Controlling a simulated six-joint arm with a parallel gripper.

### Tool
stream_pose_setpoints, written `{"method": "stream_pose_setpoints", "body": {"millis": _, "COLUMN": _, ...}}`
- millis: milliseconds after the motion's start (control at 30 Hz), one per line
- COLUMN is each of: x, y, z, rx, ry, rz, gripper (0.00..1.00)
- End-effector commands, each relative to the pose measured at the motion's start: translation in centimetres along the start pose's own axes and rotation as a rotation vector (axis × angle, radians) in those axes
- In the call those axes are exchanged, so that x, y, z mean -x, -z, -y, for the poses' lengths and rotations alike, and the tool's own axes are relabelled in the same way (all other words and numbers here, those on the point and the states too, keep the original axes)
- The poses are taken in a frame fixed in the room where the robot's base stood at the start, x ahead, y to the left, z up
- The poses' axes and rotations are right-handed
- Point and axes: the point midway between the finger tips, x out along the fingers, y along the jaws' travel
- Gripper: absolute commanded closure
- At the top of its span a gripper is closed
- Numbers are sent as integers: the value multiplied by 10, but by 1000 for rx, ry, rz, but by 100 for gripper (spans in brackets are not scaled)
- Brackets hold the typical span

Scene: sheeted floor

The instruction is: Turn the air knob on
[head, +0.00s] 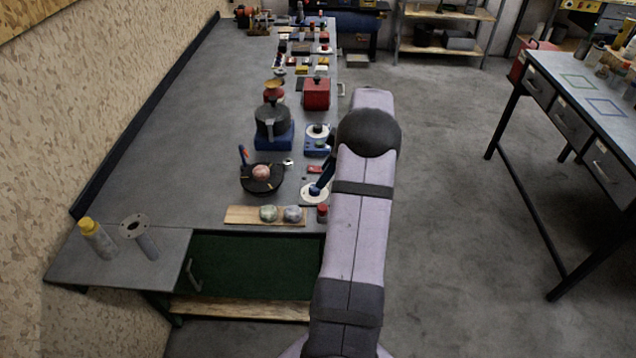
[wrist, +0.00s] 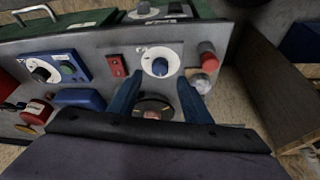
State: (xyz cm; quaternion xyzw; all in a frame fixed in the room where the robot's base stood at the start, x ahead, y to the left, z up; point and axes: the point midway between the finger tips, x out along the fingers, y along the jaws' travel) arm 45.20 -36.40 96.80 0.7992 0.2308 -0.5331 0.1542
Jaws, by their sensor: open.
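I cannot tell whether the fingertips reach down beside the knob or stop short. Nothing is held.
A red switch (wrist: 117,66) sits left of the dial, and a red-capped cylinder (wrist: 207,52) to its right. A blue box with another white dial (wrist: 44,70) is farther left. A black pan (head: 250,181) and a wooden board (head: 240,215) are nearby on the bench.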

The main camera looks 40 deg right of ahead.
Motion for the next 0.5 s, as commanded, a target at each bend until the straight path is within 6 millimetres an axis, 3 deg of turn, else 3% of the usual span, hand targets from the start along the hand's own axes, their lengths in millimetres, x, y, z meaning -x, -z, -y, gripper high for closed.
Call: {"method": "stream_pose_setpoints", "body": {"millis": 500, "x": -56, "y": 0, "z": 1, "rx": -1, "ry": 1, "rz": 1, "gripper": 55}}
